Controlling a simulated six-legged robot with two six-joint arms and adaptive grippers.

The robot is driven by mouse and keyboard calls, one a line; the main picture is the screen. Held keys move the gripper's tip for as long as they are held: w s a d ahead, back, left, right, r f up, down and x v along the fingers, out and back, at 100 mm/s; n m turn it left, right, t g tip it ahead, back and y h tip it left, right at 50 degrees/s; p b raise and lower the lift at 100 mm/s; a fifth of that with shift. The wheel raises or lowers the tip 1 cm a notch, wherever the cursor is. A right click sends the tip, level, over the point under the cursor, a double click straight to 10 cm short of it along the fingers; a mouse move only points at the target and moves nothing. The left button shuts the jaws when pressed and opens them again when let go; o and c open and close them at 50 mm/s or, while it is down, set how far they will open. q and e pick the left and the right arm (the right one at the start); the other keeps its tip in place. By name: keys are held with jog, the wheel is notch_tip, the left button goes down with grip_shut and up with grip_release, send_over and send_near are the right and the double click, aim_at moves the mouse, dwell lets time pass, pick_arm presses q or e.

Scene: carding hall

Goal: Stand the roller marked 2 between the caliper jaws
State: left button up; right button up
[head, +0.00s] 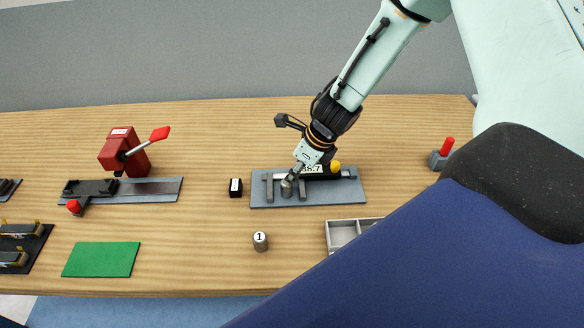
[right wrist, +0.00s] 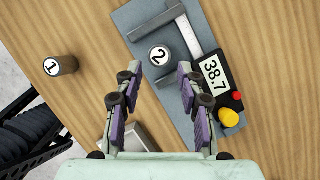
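The roller marked 2 (right wrist: 159,55) is a short grey metal cylinder with a white numbered top. It stands upright on the grey base plate (head: 325,198) of the caliper, beside the beam (right wrist: 200,32), in the gap between the two jaws; it also shows in the head view (head: 287,191). The jaws (head: 268,185) (head: 302,189) lie on either side of it, apart as far as I can tell. The display (right wrist: 213,75) reads 38.7. My right gripper (right wrist: 159,70) is open, its fingers spread on either side of the roller, with nothing gripped. My left gripper is out of view.
A roller marked 1 (head: 260,241) stands on the table in front of the caliper. A grey divided tray (head: 343,232) is at front right, a green mat (head: 101,259) and red device (head: 122,152) at left.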

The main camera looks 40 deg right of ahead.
jog(key=p+v, duration=0.5)
jog(key=shift+r, duration=0.1)
jog(key=s+a+f+m+g+y, duration=0.2)
jog(key=s+a+f+m, duration=0.1)
jog(key=s+a+m, duration=0.65)
jog(key=s+a+f+m+g+y, duration=0.1)
jog(key=s+a+f+m+g, duration=0.15)
jog(key=s+a+m, duration=0.7)
jog(key=s+d+f+m+h, duration=0.2)
jog(key=s+d+m, duration=0.2)
jog(key=m, duration=0.7)
jog(key=s+d+f+m+h, duration=0.1)
jog(key=s+d+m+h, duration=0.2)
jog(key=m, duration=0.9)
jog(key=shift+s+d+f+t, duration=0.35)
jog(key=shift+s+d+f, duration=0.05)
jog(key=shift+s+d, duration=0.55)
